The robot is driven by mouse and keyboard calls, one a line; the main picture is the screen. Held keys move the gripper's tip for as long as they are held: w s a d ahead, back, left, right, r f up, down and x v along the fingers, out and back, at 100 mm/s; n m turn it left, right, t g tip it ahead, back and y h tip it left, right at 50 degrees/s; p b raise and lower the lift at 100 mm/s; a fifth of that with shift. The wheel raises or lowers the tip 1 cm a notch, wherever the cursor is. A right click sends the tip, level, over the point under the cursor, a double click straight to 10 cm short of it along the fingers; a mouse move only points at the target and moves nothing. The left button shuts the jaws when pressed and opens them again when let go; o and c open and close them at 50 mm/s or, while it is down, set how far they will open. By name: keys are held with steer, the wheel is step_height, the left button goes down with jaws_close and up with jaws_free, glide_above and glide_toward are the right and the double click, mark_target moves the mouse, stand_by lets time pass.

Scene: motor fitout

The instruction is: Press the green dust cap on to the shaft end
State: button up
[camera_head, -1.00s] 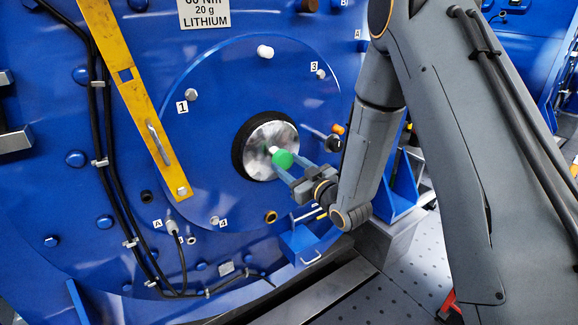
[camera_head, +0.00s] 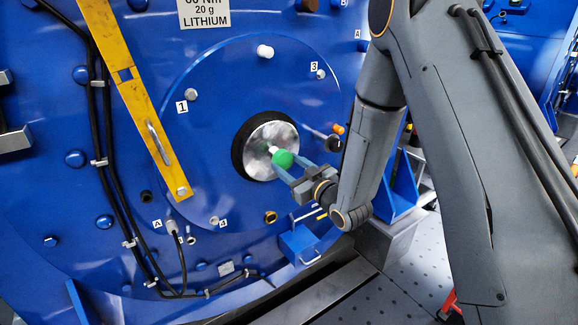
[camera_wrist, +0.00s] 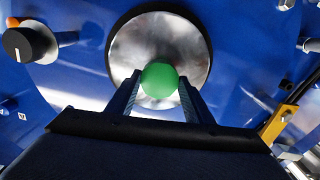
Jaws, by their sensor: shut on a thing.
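The green dust cap (camera_head: 283,159) is held between the fingertips of my gripper (camera_head: 287,168), in front of the round silver shaft face. It also shows in the wrist view (camera_wrist: 160,80), with my gripper (camera_wrist: 160,92) closed on its two sides. The silver shaft face (camera_head: 258,140) sits in a black ring on the blue motor plate. A small white stub (camera_head: 273,150) shows just beyond the cap, near the middle of the face. The cap hides the stub in the wrist view, so I cannot tell whether they touch.
A yellow bar (camera_head: 135,95) with a handle crosses the plate at left. A black knob (camera_wrist: 17,43) and orange part are beside the shaft. A blue box (camera_head: 299,243) stands below my gripper. Black cables (camera_head: 110,150) run down the left.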

mark_target(286, 162)
steer(key=shift+b+x, duration=0.5)
steer(key=shift+x, duration=1.1)
steer(key=o, duration=1.1)
steer(key=b+v, duration=0.1)
steer(key=v, duration=0.7)
steer(key=shift+b, duration=0.3)
